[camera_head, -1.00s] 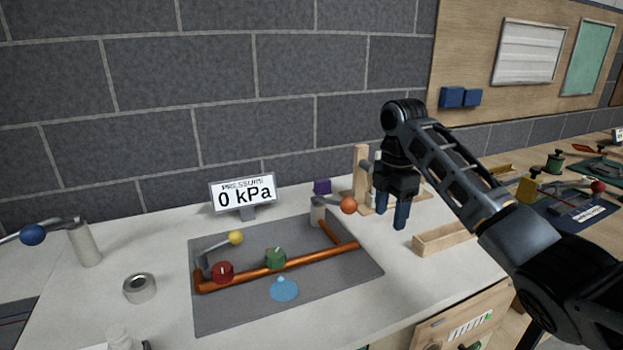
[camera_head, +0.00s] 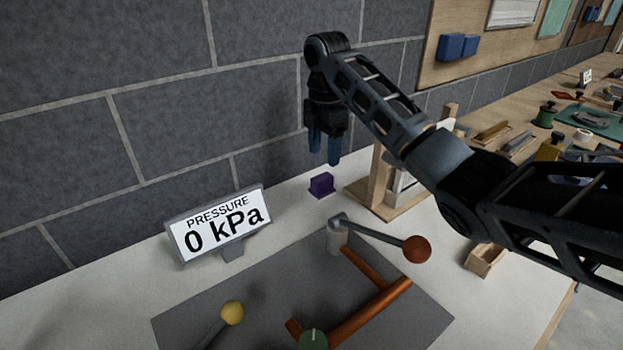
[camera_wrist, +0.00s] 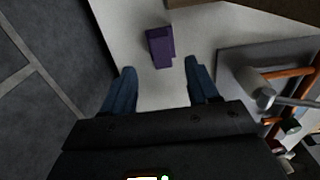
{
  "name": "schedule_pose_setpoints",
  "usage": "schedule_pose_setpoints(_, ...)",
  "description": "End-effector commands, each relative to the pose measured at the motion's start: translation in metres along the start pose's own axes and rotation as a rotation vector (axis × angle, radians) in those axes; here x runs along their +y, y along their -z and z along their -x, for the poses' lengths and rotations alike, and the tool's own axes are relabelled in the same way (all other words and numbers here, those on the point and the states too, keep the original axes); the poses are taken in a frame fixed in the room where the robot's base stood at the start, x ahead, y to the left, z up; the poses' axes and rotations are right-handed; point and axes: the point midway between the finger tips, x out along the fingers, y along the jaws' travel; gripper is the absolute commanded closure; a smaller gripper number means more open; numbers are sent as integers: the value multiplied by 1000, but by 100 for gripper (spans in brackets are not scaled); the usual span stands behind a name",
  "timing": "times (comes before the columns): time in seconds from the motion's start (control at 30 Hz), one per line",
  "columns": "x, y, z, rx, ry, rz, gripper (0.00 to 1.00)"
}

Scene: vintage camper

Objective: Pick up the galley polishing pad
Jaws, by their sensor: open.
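A small purple block (camera_head: 321,184), which I take to be the galley polishing pad, sits on the white counter close to the grey block wall. It also shows in the wrist view (camera_wrist: 160,48), just beyond and between my fingertips. My gripper (camera_head: 324,160) points down with its two blue fingers apart, above the purple block in the head view. In the wrist view my gripper (camera_wrist: 160,80) is open and nothing is between the fingers. The block is apart from both fingers.
A pressure sign (camera_head: 220,224) reading 0 kPa stands left of the block. A wooden frame (camera_head: 380,185) stands to its right. In front lie a grey mat (camera_head: 255,290), an orange pipe (camera_head: 370,312) and a lever with an orange ball (camera_head: 416,249). The wall is close behind.

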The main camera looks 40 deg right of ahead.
Motion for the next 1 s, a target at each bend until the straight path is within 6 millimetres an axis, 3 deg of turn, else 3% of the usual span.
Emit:
schedule_pose_setpoints(0.6, -1, 5, -70, 0, 3, -1, 40)
schedule_pose_setpoints(0.9, -1, 5, -77, 0, 0, 0, 40)
schedule_pose_setpoints(1.0, -1, 5, -77, 0, 0, 0, 48)
